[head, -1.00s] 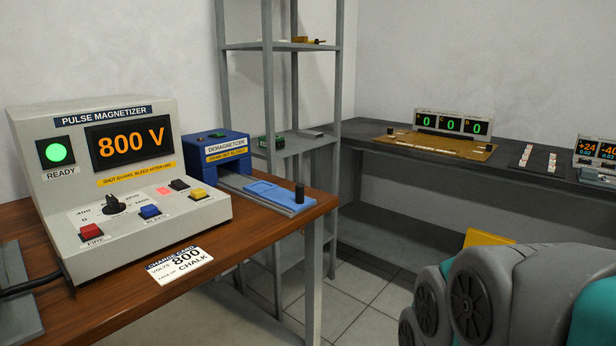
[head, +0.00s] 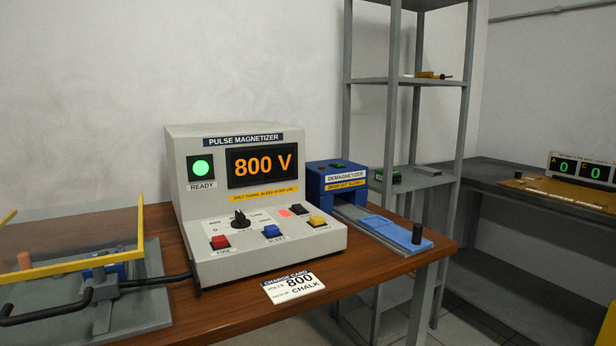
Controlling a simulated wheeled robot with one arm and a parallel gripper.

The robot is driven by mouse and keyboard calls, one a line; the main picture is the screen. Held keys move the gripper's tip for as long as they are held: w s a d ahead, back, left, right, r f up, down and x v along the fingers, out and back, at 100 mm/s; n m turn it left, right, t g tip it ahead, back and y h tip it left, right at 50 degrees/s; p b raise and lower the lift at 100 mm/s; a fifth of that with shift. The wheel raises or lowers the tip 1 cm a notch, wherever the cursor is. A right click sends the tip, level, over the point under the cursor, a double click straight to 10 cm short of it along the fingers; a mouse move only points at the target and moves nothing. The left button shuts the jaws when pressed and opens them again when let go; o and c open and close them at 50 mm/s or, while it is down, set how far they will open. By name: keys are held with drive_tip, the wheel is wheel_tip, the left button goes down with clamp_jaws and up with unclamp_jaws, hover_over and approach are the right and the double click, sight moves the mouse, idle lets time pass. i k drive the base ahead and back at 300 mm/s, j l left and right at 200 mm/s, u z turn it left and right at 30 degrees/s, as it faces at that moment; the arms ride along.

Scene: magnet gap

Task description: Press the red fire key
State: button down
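The pulse magnetizer (head: 247,195) stands on the wooden table in the head view. Its display (head: 262,165) reads 800 V and its green READY lamp (head: 202,168) is lit. The red fire key (head: 220,242) sits at the front left of its sloped panel, above the label FIRE. A black knob (head: 240,220), a blue bleed key (head: 271,231), a yellow key (head: 317,220) and a black key (head: 299,209) are on the same panel. My gripper is not in view, and nothing covers the red key.
A charge card (head: 293,286) reading 800 and CHALK lies at the table's front edge. A fixture with a yellow frame (head: 75,264) stands left of the magnetizer, with a black cable between. The blue demagnetizer (head: 337,181) is to the right, before a grey shelf rack (head: 391,100).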

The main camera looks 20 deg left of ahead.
sight(218, 241)
drive_tip(key=u, duration=1.4)
